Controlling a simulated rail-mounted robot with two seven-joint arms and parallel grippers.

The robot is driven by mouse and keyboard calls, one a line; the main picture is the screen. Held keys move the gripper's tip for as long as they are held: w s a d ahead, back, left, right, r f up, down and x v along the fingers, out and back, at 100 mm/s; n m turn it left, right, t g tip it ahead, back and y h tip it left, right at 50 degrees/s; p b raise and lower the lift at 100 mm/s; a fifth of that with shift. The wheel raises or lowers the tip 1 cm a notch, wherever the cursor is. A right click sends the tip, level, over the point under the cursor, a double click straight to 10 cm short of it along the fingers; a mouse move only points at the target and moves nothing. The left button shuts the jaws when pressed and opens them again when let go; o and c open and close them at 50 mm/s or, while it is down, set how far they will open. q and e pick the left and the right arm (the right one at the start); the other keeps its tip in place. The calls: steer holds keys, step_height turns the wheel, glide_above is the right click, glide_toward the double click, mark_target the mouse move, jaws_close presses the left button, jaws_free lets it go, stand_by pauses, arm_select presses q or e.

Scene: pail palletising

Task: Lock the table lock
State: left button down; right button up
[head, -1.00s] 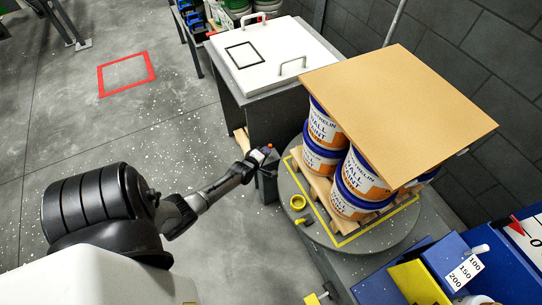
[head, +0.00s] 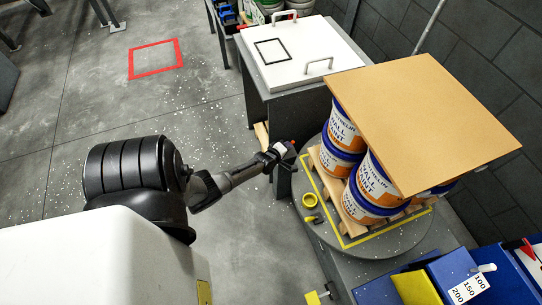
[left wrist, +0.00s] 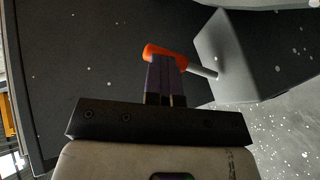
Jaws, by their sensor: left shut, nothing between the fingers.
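An orange-ended lever on a grey rod (left wrist: 205,71) shows in the left wrist view. Its orange end (left wrist: 160,52) lies at the tips of my left gripper (left wrist: 166,66), whose fingers are together and cover part of it. The rod runs to a dark grey block (left wrist: 240,55). In the head view my left gripper (head: 284,152) is beside the round turntable (head: 385,243), near the dark cabinet's lower corner. It is shut and empty; whether it touches the lever I cannot tell. My right gripper is out of view.
Paint pails (head: 364,195) stand on a wooden pallet on the turntable, under a brown board (head: 420,115). A yellow ring (head: 310,200) lies near the turntable's left rim. A white-lidded cabinet (head: 300,60) stands behind; blue boxes (head: 450,270) are at lower right. Floor at left is open.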

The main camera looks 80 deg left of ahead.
arm_select(q)
steer(key=shift+d+r, duration=0.1)
steer(key=shift+r, duration=0.05)
steer(key=s+d+r+p, duration=0.1)
steer(key=s+r+p, duration=0.1)
steer(key=p, duration=0.1)
steer(key=shift+d+r+p, duration=0.1)
steer(key=shift+d+p, duration=0.25)
steer(key=r+p+v, duration=0.1)
steer(key=p+v, duration=0.3)
steer(key=v, duration=0.6)
steer(key=shift+w+r, duration=0.1)
